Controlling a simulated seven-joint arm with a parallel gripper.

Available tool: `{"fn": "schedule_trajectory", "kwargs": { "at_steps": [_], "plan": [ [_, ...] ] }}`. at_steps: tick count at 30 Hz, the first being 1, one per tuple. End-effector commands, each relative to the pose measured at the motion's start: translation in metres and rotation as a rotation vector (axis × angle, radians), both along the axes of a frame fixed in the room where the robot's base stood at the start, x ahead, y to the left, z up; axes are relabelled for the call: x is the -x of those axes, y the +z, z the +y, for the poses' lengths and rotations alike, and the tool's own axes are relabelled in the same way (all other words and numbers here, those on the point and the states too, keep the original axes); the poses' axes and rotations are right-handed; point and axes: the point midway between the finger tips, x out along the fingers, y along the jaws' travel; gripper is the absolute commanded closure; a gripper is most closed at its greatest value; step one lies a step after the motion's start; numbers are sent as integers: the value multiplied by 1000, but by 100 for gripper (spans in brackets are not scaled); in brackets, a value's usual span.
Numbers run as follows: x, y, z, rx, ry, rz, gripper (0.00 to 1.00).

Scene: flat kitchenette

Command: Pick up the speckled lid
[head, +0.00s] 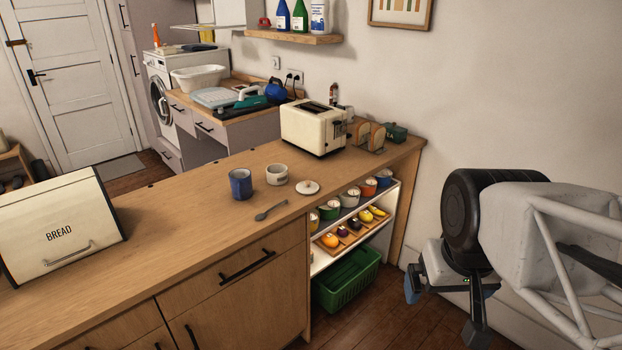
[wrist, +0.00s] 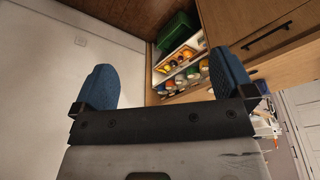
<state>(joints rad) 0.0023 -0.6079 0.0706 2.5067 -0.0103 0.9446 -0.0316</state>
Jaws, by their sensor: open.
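The speckled lid (head: 308,187) is a small, round, pale lid with a knob on top. It lies on the wooden counter in the head view, right of a speckled cup (head: 277,175) and behind a grey spoon (head: 271,210). My gripper (head: 443,311) is at the right of the head view, away from the counter and apart from the lid. In the wrist view my gripper (wrist: 160,88) shows two blue fingertips spread wide with nothing between them. I cannot make out the lid in the wrist view.
A blue mug (head: 240,184) stands left of the cup. A cream toaster (head: 314,128) stands behind the lid, and a bread box (head: 60,228) is at the left. Open shelves (head: 318,262) with jars and a green basket (head: 347,281) face my arm.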

Motion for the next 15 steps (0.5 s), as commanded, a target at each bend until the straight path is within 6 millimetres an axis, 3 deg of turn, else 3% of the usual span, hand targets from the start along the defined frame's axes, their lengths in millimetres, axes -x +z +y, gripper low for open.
{"fn": "schedule_trajectory", "kwargs": {
  "at_steps": [5, 15],
  "plan": [
    [-30, 11, 4, 20, 101, 14, 0],
    [-107, 35, 17, 69, 371, 41, 0]
  ]
}}
